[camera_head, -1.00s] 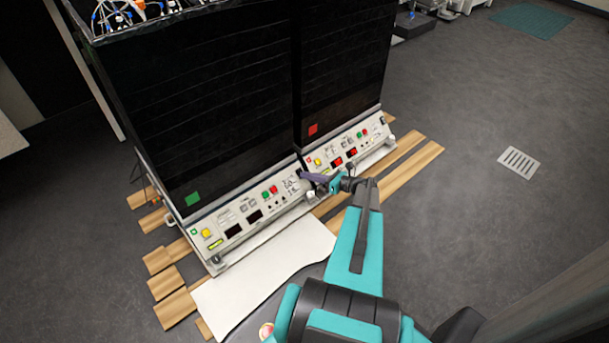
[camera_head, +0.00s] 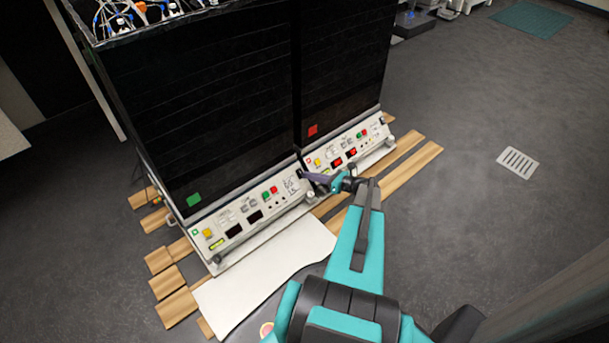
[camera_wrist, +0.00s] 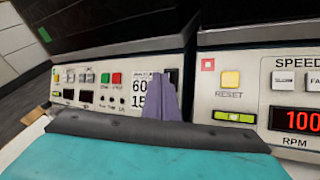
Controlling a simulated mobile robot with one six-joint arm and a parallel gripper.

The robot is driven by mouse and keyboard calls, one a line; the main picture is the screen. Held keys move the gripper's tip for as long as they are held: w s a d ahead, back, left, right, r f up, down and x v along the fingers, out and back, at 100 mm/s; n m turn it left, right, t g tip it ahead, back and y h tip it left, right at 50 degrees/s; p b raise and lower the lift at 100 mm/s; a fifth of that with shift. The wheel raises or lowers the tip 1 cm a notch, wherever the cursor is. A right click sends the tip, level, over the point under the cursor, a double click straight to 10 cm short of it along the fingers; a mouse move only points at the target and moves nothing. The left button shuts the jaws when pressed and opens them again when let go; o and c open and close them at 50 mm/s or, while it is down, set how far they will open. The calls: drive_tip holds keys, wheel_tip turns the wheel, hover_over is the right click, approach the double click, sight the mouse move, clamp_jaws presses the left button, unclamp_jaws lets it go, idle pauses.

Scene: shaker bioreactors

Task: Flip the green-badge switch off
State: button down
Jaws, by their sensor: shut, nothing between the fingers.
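The green-badge unit is the left one, with a green square (camera_head: 193,200) on its black front and a pale control panel (camera_head: 228,240) below. The dark switch (camera_wrist: 172,75) is at the right end of this panel, beside the printed label; its lower part is hidden behind my fingers, so its position is unclear. The panel's displays (camera_wrist: 86,97) look dark. My gripper (camera_wrist: 160,103) is shut and empty, its purple fingers pointing at the switch. It also shows in the head view (camera_head: 309,178) at the panel's right end. I cannot tell whether it touches the switch.
The red-badge unit (camera_head: 312,131) stands close on the right, with lit red displays (camera_wrist: 302,120) and a yellow reset button (camera_wrist: 231,79). Wooden slats (camera_head: 405,168) lie around the base. Open grey floor extends to the right.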

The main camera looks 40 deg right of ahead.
drive_tip(key=s+r+p, duration=0.1)
drive_tip(key=r, duration=0.1)
drive_tip(key=s+r+p, duration=0.2)
drive_tip(key=shift+s+a, duration=0.1)
drive_tip(key=shift+a, duration=0.05)
idle(0.6)
idle(0.4)
